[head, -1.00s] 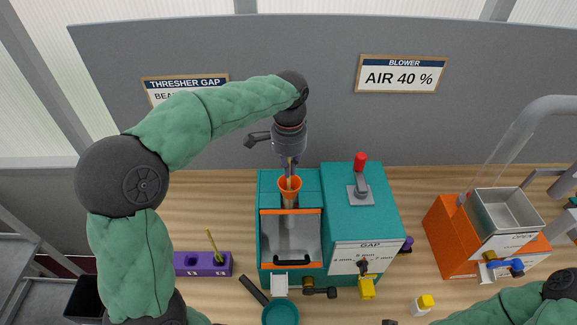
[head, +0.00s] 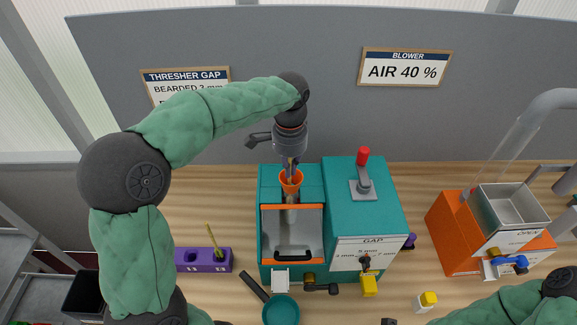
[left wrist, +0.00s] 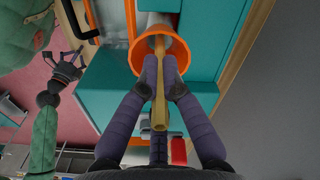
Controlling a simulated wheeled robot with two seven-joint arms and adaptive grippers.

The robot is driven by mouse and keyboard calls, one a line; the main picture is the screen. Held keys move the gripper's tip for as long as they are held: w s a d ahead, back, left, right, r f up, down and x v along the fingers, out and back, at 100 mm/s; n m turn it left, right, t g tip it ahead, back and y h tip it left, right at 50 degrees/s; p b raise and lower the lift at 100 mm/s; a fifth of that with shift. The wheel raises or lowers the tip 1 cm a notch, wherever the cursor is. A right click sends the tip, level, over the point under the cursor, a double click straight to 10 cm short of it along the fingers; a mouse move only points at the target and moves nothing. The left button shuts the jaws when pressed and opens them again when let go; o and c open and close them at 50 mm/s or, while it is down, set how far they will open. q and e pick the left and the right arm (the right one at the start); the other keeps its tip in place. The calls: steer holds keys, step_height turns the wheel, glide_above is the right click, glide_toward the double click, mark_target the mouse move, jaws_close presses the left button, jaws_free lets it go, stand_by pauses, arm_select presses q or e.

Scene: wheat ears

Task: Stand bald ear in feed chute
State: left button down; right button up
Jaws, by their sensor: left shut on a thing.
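The feed chute is an orange funnel (head: 291,181) on top of the teal thresher (head: 365,205); its round mouth (left wrist: 185,50) also shows in the left wrist view. My left gripper (head: 290,163) is right above the funnel, fingers pointing down. In the left wrist view its purple-grey fingers (left wrist: 160,72) are shut on a tan ear (left wrist: 160,112). The ear's far end reaches inside the funnel mouth; how deep it sits is hidden. My right gripper (left wrist: 68,62) shows in the left wrist view, away from the funnel, its fingers apart and empty.
A purple rack (head: 203,260) holds another yellowish ear (head: 212,240) standing at a slant. A teal pan (head: 281,310) lies in front of the thresher. A red-topped lever (head: 363,160) stands right of the funnel. An orange blower (head: 470,235) with a grey tray is at right.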

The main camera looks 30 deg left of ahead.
arm_select(q)
steer(key=shift+d+f+b, duration=0.1)
steer(key=shift+f+b, duration=0.3)
steer(key=shift+f, duration=0.35)
arm_select(e)
steer(key=o, duration=0.3)
steer(key=shift+d+f, duration=0.1)
steer(key=shift+f, duration=0.55)
arm_select(q)
steer(key=shift+s+f, duration=0.1)
steer(key=shift+f, duration=0.2)
arm_select(e)
steer(key=shift+o, duration=0.3)
steer(key=shift+f, duration=0.15)
arm_select(q)
steer(key=c, duration=1.4)
jaws_free()
steer(key=shift+o, duration=0.3)
arm_select(e)
steer(key=shift+f, duration=0.1)
steer(key=shift+s, duration=0.15)
arm_select(q)
step_height(320, 180, up, 8)
steer(key=shift+s+a, duration=0.2)
steer(key=shift+s, duration=0.05)
steer(key=shift+r, duration=0.15)
